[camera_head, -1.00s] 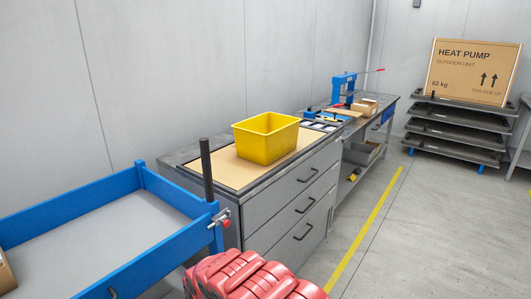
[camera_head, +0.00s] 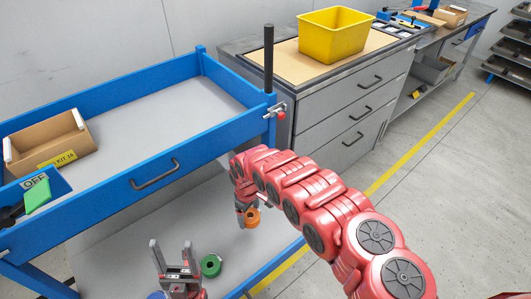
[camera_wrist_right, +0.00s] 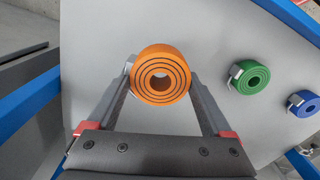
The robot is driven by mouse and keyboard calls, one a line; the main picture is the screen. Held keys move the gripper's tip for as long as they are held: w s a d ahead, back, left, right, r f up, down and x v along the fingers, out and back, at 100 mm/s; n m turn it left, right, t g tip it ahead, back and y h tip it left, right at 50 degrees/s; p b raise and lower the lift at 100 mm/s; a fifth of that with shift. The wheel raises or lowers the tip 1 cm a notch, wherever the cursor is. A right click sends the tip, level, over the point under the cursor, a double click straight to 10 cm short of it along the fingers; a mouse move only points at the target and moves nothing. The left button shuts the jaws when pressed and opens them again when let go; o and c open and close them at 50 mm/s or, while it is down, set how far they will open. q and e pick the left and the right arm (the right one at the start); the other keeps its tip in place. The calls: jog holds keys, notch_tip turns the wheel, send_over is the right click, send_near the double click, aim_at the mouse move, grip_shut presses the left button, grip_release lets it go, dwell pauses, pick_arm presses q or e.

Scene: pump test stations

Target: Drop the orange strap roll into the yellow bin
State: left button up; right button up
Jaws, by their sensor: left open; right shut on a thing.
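The orange strap roll (camera_head: 252,217) is held by my right gripper (camera_head: 246,210) over the lower shelf of the blue cart. In the right wrist view the orange strap roll (camera_wrist_right: 160,75) sits between the two fingertips (camera_wrist_right: 160,85), its coiled face toward the camera. The yellow bin (camera_head: 336,40) stands upright on the workbench at the back, up and right of my right gripper; its inside is only partly visible. My left gripper (camera_head: 172,250) is open and empty at the bottom, fingers pointing up in the picture.
A green strap roll (camera_head: 211,265) and a blue strap roll (camera_wrist_right: 303,103) lie on the lower shelf. The cart's blue rim (camera_head: 160,165) and a dark post (camera_head: 268,60) stand near my right arm. A cardboard box (camera_head: 50,145) is on the cart's top. Floor right of the bench is clear.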

jog(key=shift+w+a+f, duration=0.2)
jog(key=shift+w+a, duration=0.25)
jog(key=shift+a, duration=0.35)
jog(key=shift+p, duration=0.3)
jog(key=shift+w+a+n, duration=0.25)
jog(key=shift+n, duration=0.05)
jog(key=shift+r+p, duration=0.2)
jog(key=shift+p, duration=0.2)
jog(key=shift+w+d, duration=0.1)
jog(key=shift+f, duration=0.1)
jog(key=shift+d, duration=0.1)
dwell(0.3)
